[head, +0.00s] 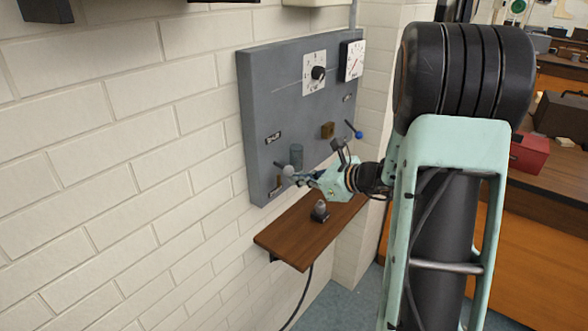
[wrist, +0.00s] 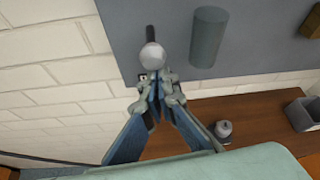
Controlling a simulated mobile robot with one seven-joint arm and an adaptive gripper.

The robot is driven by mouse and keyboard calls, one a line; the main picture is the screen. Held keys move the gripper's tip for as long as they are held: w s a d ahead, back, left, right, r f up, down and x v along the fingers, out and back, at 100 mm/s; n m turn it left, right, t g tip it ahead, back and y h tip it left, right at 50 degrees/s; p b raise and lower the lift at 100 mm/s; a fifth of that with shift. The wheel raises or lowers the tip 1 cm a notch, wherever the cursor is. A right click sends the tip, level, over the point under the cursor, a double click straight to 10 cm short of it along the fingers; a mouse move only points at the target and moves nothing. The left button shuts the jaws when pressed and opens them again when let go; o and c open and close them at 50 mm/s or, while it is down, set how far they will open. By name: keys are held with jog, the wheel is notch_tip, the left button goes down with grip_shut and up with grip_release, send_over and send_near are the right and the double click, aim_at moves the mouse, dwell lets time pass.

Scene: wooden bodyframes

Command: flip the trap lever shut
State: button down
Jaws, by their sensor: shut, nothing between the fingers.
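A grey panel (head: 290,105) on the brick wall carries two levers; which one is the trap lever I cannot tell, as the labels are too small to read. A lever with a pale ball knob (head: 289,170) is at the panel's lower left; in the wrist view this pale knob (wrist: 152,56) has a dark rod above it. A lever with a blue ball (head: 358,134) is at the right. My gripper (head: 306,177) is shut and empty beside the pale knob. In the wrist view the shut fingertips (wrist: 157,79) are just below the knob; contact is unclear.
A grey cylinder (head: 296,158) and a small brown block (head: 327,130) project from the panel near the levers. A wooden shelf (head: 300,238) below holds a small grey knobbed object (head: 320,211). A grey open box (wrist: 303,114) shows at right in the wrist view.

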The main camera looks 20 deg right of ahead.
notch_tip(320, 180, up, 6)
jog(key=p, duration=0.1)
jog(key=shift+w+a+r+g+h+p, duration=0.25)
jog(key=shift+w+g+h+p, duration=0.05)
jog(key=shift+w+g+p, duration=0.15)
dwell(0.3)
jog(key=shift+a, duration=0.1)
dwell(0.3)
notch_tip(320, 180, down, 4)
jog(key=s+d+f+b, duration=0.1)
jog(key=s+d+b, duration=0.1)
jog(key=d+b, duration=0.1)
jog(key=s+d+r, duration=0.2)
jog(key=s+r, duration=0.2)
jog(key=r, duration=0.5)
jog(key=shift+r, duration=0.35)
jog(key=shift+s, duration=0.1)
